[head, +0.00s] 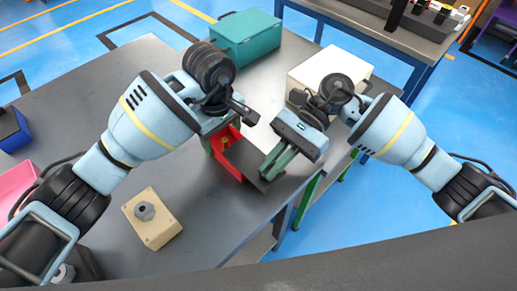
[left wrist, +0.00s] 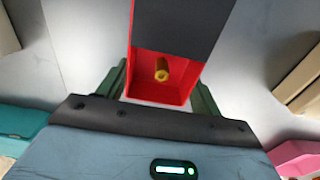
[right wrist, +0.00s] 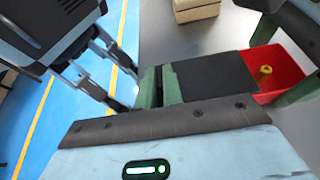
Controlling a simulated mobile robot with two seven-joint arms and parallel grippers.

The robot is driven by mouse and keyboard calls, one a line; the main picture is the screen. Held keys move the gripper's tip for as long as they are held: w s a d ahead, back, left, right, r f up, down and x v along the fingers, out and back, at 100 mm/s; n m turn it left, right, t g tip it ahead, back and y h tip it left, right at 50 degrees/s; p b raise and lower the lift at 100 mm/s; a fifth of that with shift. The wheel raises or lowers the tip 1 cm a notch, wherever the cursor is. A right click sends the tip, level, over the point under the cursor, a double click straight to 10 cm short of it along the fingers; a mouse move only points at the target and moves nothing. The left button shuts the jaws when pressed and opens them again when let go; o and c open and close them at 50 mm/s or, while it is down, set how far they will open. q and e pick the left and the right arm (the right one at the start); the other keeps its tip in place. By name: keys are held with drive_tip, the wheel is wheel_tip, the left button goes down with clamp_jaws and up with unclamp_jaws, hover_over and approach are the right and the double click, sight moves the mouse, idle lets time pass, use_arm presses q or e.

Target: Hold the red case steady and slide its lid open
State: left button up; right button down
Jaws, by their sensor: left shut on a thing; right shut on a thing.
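The red case (head: 232,171) sits at the table's right edge, partly hidden by my arms. Its dark lid (head: 247,157) is partly slid back, leaving the end near my left gripper open. A yellow cylinder (left wrist: 161,68) lies inside the open part. My left gripper (head: 222,141) is shut on the case, with green fingers on both sides in the left wrist view. My right gripper (head: 274,162) is shut on the lid's far end; in the right wrist view, the dark lid (right wrist: 215,77) runs from its green fingers to the red case (right wrist: 285,68).
A teal box (head: 246,38) and a white box (head: 325,72) stand behind the arms. A beige box with a grey knob (head: 153,218) lies in front on the table. A pink bin (head: 14,187) and a blue bin (head: 12,130) are at the left. Blue floor lies beyond the right edge.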

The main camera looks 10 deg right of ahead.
use_arm(q)
drive_tip(key=shift+a, duration=0.1)
use_arm(e)
drive_tip(key=shift+s+d, duration=0.65)
drive_tip(key=shift+s, duration=0.25)
drive_tip(key=c, duration=1.5)
unclamp_jaws()
drive_tip(key=v, duration=1.2)
drive_tip(key=shift+r, duration=0.1)
use_arm(q)
drive_tip(key=o, duration=1.1)
